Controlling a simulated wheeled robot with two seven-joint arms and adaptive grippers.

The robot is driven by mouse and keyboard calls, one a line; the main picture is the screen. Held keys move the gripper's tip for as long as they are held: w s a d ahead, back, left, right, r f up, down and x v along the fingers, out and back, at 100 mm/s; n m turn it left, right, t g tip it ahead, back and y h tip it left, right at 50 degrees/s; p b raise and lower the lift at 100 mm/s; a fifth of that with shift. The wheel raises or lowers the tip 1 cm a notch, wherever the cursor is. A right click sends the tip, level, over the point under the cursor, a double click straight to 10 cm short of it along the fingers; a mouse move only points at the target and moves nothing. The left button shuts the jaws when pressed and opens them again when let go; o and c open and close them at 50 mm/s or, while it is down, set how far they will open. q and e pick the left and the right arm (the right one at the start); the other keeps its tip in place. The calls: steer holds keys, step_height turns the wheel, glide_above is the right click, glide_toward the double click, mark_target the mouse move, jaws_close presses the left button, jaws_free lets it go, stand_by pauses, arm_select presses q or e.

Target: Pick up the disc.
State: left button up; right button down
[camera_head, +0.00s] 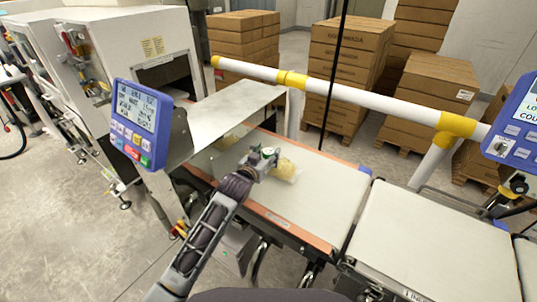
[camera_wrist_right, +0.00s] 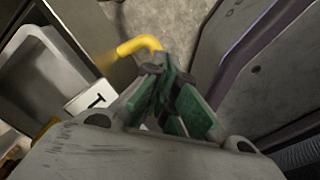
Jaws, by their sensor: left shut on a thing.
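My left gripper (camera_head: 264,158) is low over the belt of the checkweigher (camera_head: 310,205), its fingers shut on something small. A small pale patch shows between its green-padded fingers; I take it for the disc, but its outline is too small to make out. A clear pack with yellow contents (camera_head: 287,170) lies on the belt right beside the fingers. My right gripper (camera_wrist_right: 165,88) shows only in the right wrist view. Its green-padded fingers come together at the tips, and I see nothing held between them.
A metal cover (camera_head: 235,112) stands over the belt just behind the left gripper. A blue display panel (camera_head: 138,120) is at left. A white and yellow rail (camera_head: 350,95) crosses behind the belt. The second conveyor (camera_head: 430,240) is bare. Stacked cartons (camera_head: 345,60) stand behind.

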mark_target(266, 155)
arm_select(q)
steer(key=shift+f, duration=0.45)
steer(key=c, duration=0.4)
steer(key=shift+a, duration=0.1)
steer(key=shift+c, duration=0.5)
arm_select(e)
steer(key=shift+a, duration=0.8)
arm_select(q)
steer(key=shift+r, duration=0.1)
arm_select(e)
steer(key=shift+d, duration=0.1)
